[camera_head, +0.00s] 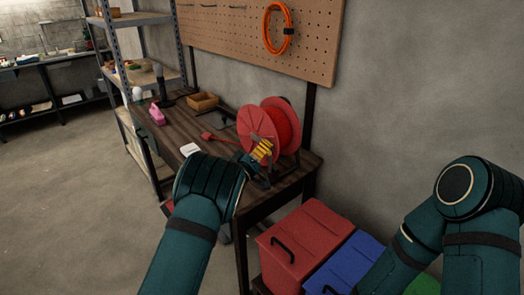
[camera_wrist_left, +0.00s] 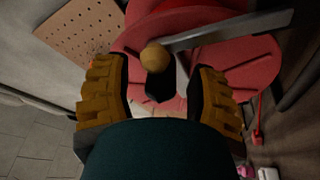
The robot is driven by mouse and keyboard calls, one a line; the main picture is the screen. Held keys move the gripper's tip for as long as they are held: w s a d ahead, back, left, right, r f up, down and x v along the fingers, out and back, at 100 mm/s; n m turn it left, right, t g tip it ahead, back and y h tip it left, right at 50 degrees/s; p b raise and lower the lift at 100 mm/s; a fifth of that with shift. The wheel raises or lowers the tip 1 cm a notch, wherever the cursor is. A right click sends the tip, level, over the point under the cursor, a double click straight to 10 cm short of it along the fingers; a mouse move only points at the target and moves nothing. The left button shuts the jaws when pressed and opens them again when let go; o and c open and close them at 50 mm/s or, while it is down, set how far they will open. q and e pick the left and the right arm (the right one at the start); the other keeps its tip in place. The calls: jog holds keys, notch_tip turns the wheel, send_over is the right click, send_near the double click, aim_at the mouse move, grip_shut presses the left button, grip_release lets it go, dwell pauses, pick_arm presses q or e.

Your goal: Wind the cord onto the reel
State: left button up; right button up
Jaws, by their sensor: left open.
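The red reel (camera_head: 259,131) stands on the dark wooden workbench (camera_head: 172,128) near its right end, with red cord (camera_head: 282,126) wound on it. A short red cord end with a plug (camera_head: 207,136) lies on the bench left of the reel. My left gripper (camera_head: 263,150), with yellow finger pads, is in front of the reel's near side. In the left wrist view its fingers (camera_wrist_left: 158,78) are open, and a round wooden knob (camera_wrist_left: 155,55) shows between their tips, in front of the red reel side (camera_wrist_left: 225,60). I cannot tell whether they touch it. My right arm shows at lower right; its gripper is out of view.
A pegboard (camera_head: 235,35) with a coiled orange cable (camera_head: 277,28) hangs above the bench. A wooden tray (camera_head: 202,102) and a pink bottle (camera_head: 157,115) stand on the bench. Red (camera_head: 305,240) and blue (camera_head: 345,265) boxes sit low at right. The floor at left is clear.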

pick_arm(q)
grip_shut()
jog(key=shift+r+n, duration=0.2)
jog(key=shift+n, duration=0.1)
